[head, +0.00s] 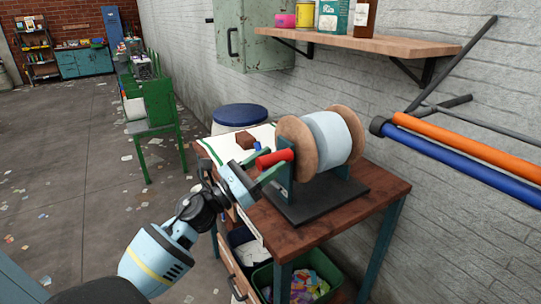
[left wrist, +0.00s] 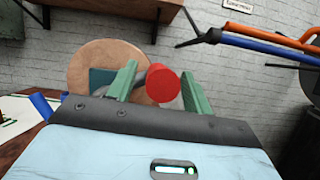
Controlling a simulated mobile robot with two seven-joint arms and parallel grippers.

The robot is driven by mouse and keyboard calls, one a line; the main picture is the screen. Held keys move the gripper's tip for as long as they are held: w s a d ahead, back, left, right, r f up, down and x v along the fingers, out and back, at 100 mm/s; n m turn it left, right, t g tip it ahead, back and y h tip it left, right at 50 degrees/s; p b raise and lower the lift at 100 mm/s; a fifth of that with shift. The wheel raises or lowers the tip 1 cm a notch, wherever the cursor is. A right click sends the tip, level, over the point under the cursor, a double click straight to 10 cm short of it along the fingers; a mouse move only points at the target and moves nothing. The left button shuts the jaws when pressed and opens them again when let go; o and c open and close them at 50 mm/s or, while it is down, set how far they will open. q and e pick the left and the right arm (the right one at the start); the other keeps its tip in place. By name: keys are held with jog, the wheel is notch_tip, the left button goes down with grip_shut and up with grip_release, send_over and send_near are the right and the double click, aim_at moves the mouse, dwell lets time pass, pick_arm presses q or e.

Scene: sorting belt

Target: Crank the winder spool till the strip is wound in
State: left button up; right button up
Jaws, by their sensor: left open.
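The winder spool (head: 328,138) stands on a dark base plate (head: 318,196) on the wooden bench. It has tan round flanges and a pale wound middle. A red crank handle (head: 274,158) sticks out on its left side. My left gripper (head: 262,170) is open at the handle. In the left wrist view the red handle (left wrist: 161,86) shows between the two green fingers (left wrist: 155,88), with a gap on at least one side. One spool flange (left wrist: 92,62) shows behind the fingers. I cannot make out a loose strip end. My right gripper is not in view.
The bench (head: 300,226) also holds a white sheet with a green edge (head: 228,147) and a small brown block (head: 245,140). A wall shelf (head: 360,42) hangs above. Orange and blue bars (head: 465,145) jut in at right. A green crate (head: 262,279) sits below.

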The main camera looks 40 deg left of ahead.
pick_arm(q)
jog(key=shift+w+d+r, duration=0.2)
jog(key=shift+w+d, duration=0.1)
jog(key=shift+w, duration=0.3)
grip_shut()
